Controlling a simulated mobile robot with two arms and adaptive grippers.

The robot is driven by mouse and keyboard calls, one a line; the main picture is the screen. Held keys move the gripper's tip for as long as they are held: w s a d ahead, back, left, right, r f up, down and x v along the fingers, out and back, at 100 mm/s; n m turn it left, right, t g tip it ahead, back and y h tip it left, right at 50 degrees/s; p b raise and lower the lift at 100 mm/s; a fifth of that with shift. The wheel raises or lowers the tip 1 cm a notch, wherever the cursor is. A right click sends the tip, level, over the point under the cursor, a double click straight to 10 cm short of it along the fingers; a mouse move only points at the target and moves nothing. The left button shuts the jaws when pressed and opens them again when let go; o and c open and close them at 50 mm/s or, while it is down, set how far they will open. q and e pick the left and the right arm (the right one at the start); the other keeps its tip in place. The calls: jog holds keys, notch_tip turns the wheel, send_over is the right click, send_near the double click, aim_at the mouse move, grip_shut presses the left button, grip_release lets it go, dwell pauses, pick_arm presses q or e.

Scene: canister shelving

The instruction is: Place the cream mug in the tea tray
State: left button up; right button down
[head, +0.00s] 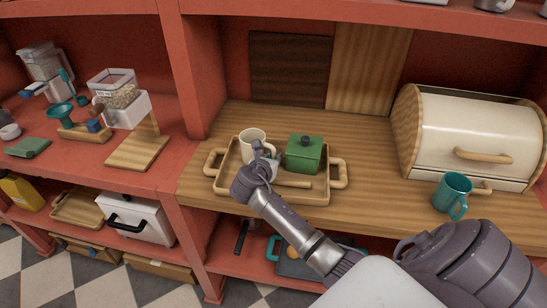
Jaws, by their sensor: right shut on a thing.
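The cream mug (252,143) is in the head view, over the left part of the tea tray. The tea tray (325,200) is a wooden tray with a handle at each end, on the wooden counter. My right gripper (268,162) is at the front of the mug and shut on it. Its fingers and the mug's lower part are partly hidden, so I cannot tell whether the mug touches the tray floor. A green lidded box (304,154) stands in the tray to the right of the mug. My left gripper is not in view.
A teal mug (453,195) stands near the counter's front edge at right, before a cream bread bin (472,138). Two boards (368,65) lean at the back. A red upright (200,75) borders the counter's left. Bare counter lies between tray and bin.

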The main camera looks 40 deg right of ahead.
jog(key=c, duration=1.2)
grip_release()
jog(key=shift+f, duration=0.1)
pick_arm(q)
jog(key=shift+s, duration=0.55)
pick_arm(e)
jog(key=shift+o, duration=0.2)
jog(key=shift+a+r, duration=0.15)
jog(key=shift+r, duration=0.05)
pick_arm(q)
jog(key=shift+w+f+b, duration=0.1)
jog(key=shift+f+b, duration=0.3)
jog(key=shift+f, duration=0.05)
pick_arm(e)
jog(key=v, duration=1.1)
jog(key=shift+s+a, duration=0.3)
